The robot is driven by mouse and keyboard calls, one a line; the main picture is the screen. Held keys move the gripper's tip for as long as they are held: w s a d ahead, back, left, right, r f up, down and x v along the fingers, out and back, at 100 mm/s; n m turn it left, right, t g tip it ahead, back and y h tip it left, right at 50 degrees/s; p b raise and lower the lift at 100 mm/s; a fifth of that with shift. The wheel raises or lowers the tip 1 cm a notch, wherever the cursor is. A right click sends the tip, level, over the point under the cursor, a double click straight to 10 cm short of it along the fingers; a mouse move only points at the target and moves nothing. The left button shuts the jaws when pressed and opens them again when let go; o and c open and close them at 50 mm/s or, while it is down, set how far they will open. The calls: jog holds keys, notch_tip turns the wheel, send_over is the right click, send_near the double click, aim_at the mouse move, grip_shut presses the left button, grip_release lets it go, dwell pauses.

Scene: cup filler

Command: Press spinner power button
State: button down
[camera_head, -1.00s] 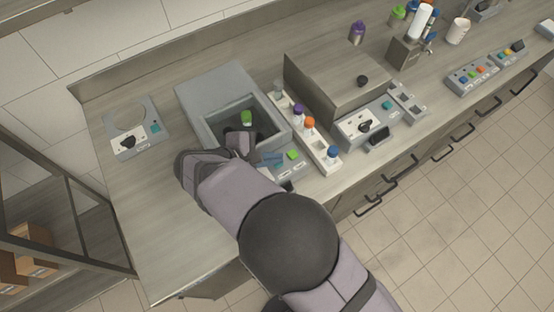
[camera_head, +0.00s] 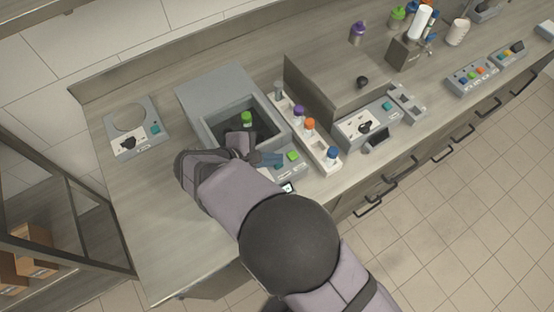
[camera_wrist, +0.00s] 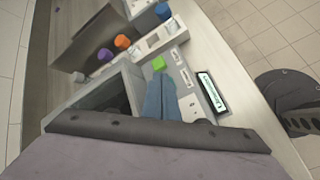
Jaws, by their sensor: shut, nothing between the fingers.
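The spinner (camera_head: 215,85) is a grey box with an open well that holds a green-capped vial (camera_head: 246,119). Its front panel carries a bright green square button (camera_head: 293,155), also seen in the wrist view (camera_wrist: 158,64), and a small lit display (camera_wrist: 212,92). My gripper (camera_head: 280,160) is shut and empty, its blue fingers over the panel just left of the green button. In the wrist view the fingertips (camera_wrist: 160,76) point at the button and lie just short of it. I cannot tell their height above the panel. My wrist hides part of the well and panel.
A white rack (camera_head: 322,152) with purple-, orange- and blue-capped vials stands close right of the spinner. A panel with a black knob and teal button (camera_head: 155,128) lies left. Another knob panel (camera_head: 365,125) lies right.

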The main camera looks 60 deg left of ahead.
jog(key=shift+r, duration=0.4)
notch_tip(320, 180, up, 6)
jog(key=p, duration=0.4)
dwell(0.3)
jog(key=shift+f, duration=0.1)
jog(key=w+d+r+m+g+h, duration=0.1)
jog(key=w+d+m+g+h, duration=0.15)
jog(key=w+d+m, duration=0.6)
jog(key=w+d+r+m+g+h, duration=0.15)
jog(key=w+d+m+g, duration=0.25)
jog(key=w+d, duration=0.95)
jog(key=s+d+m+g+y, duration=0.1)
jog(key=s+d+m, duration=0.3)
jog(key=d+m, duration=0.4)
jog(key=s+d+m+g+y, duration=0.1)
jog(key=s+d+m, duration=0.3)
jog(key=d, duration=1.5)
jog(key=f+m+y, duration=0.1)
jog(key=m, duration=0.2)
jog(key=shift+m+g, duration=0.35)
